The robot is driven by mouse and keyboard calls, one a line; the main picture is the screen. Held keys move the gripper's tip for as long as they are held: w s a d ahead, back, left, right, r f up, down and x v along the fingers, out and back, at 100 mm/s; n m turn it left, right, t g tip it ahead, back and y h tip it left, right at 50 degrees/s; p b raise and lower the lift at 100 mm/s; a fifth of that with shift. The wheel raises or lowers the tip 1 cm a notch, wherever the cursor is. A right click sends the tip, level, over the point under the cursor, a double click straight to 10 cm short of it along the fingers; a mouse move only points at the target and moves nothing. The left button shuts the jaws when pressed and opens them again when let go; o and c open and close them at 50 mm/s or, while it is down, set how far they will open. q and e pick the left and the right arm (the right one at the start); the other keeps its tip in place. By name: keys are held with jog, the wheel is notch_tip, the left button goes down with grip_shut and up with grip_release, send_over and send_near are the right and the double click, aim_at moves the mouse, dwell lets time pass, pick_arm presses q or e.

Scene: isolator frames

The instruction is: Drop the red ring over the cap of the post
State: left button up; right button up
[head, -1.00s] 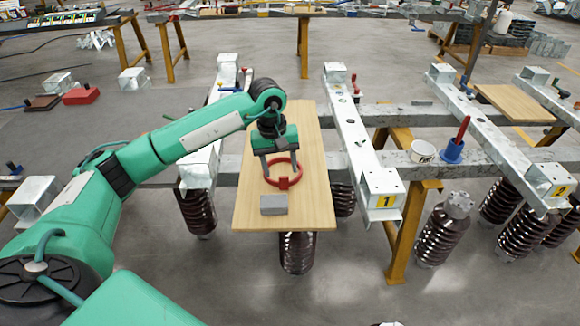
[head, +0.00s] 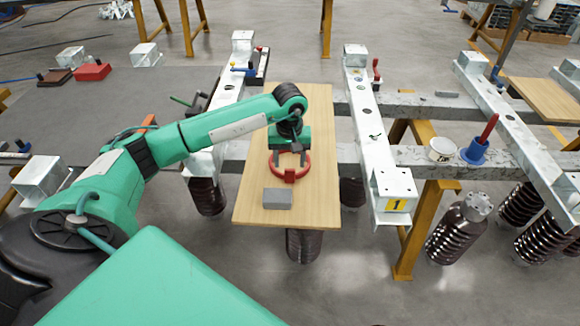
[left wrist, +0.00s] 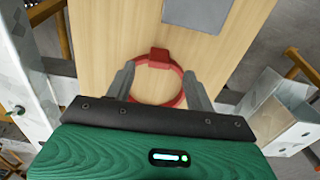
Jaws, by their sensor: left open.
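The red ring (head: 289,177) lies on the wooden board, its small block-shaped tab toward the grey block. My left gripper (head: 291,160) is over the ring with its fingers apart. In the left wrist view the ring (left wrist: 141,101) shows between the two open fingers (left wrist: 161,82); whether they touch it, I cannot tell. A dark ribbed post with a pale metal cap (head: 477,206) stands at the right, beyond the yellow trestle leg. Other ribbed posts stand near it, partly hidden by beams. My right gripper is not in view.
The wooden board (head: 318,120) carries a grey block (head: 277,198) near its front edge. Galvanized beams (head: 372,130) run on both sides of it. A white tub (head: 441,150) and a blue holder with a red handle (head: 474,152) stand on the cross beam at the right.

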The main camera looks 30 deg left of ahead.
aim_at(290, 170)
pick_arm(q)
notch_tip(290, 170, down, 5)
jog(key=shift+w+a+p, duration=0.1)
jog(key=shift+w+p, duration=0.05)
jog(key=shift+p, duration=0.35)
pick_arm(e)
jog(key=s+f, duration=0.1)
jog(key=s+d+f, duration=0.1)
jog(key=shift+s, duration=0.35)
pick_arm(q)
jog(key=shift+c, duration=0.4)
jog(key=c, duration=1)
